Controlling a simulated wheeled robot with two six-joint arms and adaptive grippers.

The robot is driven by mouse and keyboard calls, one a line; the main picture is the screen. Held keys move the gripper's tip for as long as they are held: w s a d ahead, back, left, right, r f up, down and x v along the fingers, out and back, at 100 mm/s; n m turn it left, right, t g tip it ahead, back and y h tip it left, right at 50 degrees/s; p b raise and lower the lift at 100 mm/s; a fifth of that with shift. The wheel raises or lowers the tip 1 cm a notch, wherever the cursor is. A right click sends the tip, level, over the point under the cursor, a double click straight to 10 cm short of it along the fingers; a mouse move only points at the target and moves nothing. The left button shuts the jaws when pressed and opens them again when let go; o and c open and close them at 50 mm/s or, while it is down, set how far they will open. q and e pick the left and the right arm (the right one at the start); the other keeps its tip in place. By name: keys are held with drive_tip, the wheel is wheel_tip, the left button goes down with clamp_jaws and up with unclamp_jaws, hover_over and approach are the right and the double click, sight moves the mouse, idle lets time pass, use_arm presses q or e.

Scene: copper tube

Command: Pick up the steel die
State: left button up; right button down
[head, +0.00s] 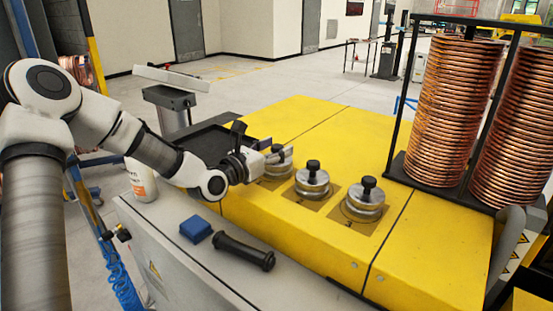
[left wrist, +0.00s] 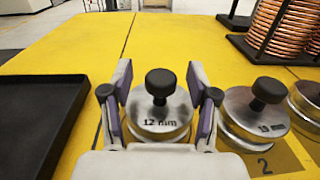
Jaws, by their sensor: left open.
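A steel die marked 12 mm (left wrist: 160,124), a round disc with a black knob on top, stands on the yellow bench top (left wrist: 75,60). In the head view it is the leftmost of three dies (head: 278,170), partly hidden by my gripper. My left gripper (head: 277,153) is open. In the left wrist view its two fingers (left wrist: 160,75) stand on either side of this die and its knob; whether they touch it I cannot tell. A second die, marked 19 mm (left wrist: 255,118), sits just right of the right finger. My right gripper is not in view.
The other dies (head: 312,183) (head: 364,200) stand in a row to the right. A black tray (left wrist: 35,115) lies left of the gripper. Copper coils (head: 453,110) stand on a black rack at the back right. A blue block (head: 195,229) and black handle (head: 244,251) lie in front.

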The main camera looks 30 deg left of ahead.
use_arm(q)
drive_tip(key=shift+w+d+f, duration=0.15)
drive_tip(key=shift+w+d, duration=0.1)
drive_tip(key=shift+w, duration=0.25)
drive_tip(key=shift+s+a, duration=0.2)
drive_tip(key=c, duration=1.1)
clamp_jaws()
drive_tip(key=shift+w+r, duration=0.15)
drive_tip(key=shift+r, duration=0.05)
